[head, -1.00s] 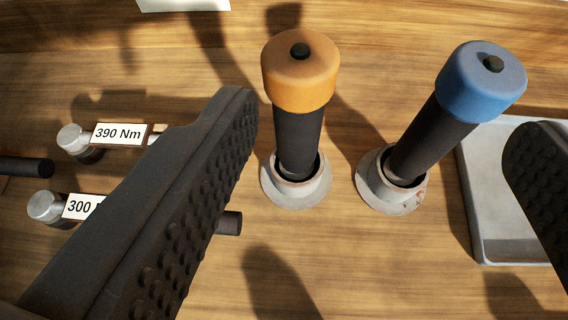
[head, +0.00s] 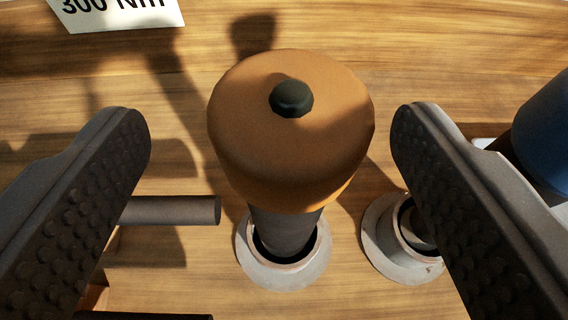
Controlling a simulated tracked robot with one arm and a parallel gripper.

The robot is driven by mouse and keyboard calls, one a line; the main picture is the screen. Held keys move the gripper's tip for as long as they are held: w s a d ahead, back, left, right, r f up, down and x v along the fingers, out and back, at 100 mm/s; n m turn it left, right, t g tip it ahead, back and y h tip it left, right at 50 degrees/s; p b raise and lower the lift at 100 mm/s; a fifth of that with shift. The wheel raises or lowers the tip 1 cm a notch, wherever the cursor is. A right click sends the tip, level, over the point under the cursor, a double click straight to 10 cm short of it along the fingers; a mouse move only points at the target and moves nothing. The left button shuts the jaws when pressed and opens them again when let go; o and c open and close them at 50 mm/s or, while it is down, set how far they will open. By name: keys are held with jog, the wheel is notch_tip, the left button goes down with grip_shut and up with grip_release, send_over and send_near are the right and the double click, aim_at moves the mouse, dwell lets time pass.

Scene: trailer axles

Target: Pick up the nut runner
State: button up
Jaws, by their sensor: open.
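The nut runner with an orange cap (head: 290,150) and a dark button on top stands upright in a round grey holder (head: 284,272) on the wooden surface. A second tool with a blue cap (head: 545,130) is partly cut off at the right edge, its holder (head: 385,235) partly behind my right finger. My gripper (head: 272,135) is open, one finger on each side of the orange cap. Gaps show between the cap and both fingers, so they do not appear to touch it.
A dark rod (head: 175,210) sticks out beside the left finger, with another partly visible below it. A sign reading 300 Nm (head: 118,12) is at the top left. The blue-capped tool stands close beyond my right finger.

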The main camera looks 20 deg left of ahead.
aim_at(290, 95)
jog(key=shift+d+p+x, duration=0.2)
jog(key=shift+x, duration=1.15)
jog(key=shift+d+p+x, duration=0.15)
jog(key=shift+d+x, duration=0.05)
jog(key=shift+x, duration=1.2)
jog(key=shift+f, duration=0.1)
grip_shut()
